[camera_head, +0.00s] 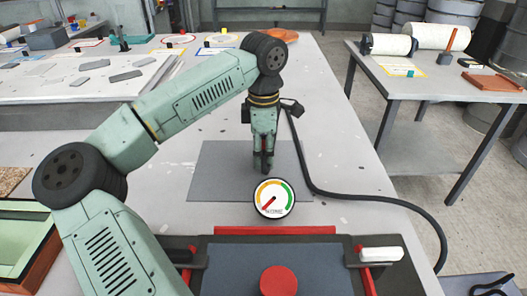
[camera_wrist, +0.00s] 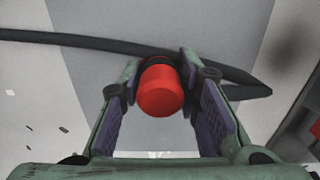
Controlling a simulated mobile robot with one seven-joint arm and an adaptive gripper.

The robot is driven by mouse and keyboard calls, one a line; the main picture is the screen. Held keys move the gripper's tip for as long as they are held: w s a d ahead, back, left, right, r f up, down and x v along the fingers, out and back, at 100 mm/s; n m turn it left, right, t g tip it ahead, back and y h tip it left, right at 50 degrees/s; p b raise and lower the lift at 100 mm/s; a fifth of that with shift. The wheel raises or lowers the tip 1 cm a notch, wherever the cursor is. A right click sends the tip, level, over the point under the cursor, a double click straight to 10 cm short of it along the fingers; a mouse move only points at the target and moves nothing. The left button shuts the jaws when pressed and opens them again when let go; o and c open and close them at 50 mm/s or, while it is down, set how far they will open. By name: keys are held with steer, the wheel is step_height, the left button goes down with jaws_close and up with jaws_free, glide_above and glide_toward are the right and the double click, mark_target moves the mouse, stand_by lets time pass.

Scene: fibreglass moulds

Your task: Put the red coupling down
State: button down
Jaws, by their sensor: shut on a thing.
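The red coupling (camera_wrist: 160,92) is between the two fingers of my gripper (camera_wrist: 163,84) in the wrist view, its round red end facing the camera. A dark band shows at its far end. In the head view my gripper (camera_head: 264,166) points down over a dark grey mat (camera_head: 222,172) on the light table.
A dial gauge (camera_head: 274,199) stands in front of my gripper. Nearer is a dark panel (camera_head: 225,265) with a red knob (camera_head: 278,281). The black hose (camera_head: 385,199) curves along the table's right side. A second table (camera_head: 440,88) stands right. Bare tabletop lies beyond the mat.

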mark_target(263, 143)
steer(key=c, duration=1.2)
jaws_free()
steer(key=shift+r, duration=0.1)
step_height(263, 143, up, 13)
steer(key=p, duration=0.9)
steer(key=shift+f, duration=0.2)
